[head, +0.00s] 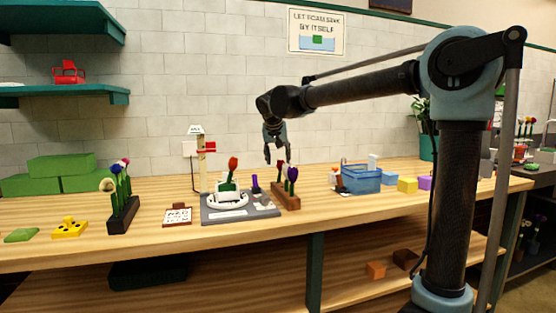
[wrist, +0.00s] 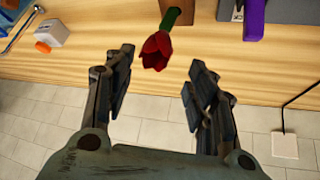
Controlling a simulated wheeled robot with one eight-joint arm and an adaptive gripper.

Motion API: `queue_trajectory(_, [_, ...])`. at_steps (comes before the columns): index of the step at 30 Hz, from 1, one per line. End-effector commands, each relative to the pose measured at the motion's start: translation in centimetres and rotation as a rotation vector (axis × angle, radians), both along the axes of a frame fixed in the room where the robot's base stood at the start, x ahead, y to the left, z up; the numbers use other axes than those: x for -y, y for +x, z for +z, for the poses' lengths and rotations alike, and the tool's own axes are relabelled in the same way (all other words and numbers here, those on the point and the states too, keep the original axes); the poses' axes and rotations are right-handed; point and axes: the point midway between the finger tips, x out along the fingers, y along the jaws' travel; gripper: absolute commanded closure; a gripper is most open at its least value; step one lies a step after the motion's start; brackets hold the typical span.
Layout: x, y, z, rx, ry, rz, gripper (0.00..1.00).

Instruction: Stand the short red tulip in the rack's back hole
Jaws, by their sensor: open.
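The red tulip (wrist: 157,50) has a dark red bloom on a green stem in the wrist view. Its stem runs to the end of the brown rack (wrist: 178,10). In the head view the tulip (head: 280,166) stands at the back end of the brown rack (head: 291,204), behind a purple flower (head: 292,174). The hole itself is hidden. My gripper (head: 273,152) is above and behind the rack. In the wrist view my gripper (wrist: 158,78) is open and empty, with the bloom just beyond its fingertips, between them in the picture and seemingly untouched.
A grey tray (head: 240,213) left of the rack bears a white vase with an orange-red flower. A blue basket (head: 362,180) stands to the right. A dark rack of flowers (head: 123,216) is farther left. The tiled wall (head: 230,100) is close behind the bench.

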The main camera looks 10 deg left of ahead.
Motion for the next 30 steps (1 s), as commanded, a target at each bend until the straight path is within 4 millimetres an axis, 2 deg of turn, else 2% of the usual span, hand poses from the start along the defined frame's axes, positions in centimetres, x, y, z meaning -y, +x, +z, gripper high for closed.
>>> queue_trajectory(30, [0.1,-1.9,2.7,0.0,-0.001,0.001,0.49])
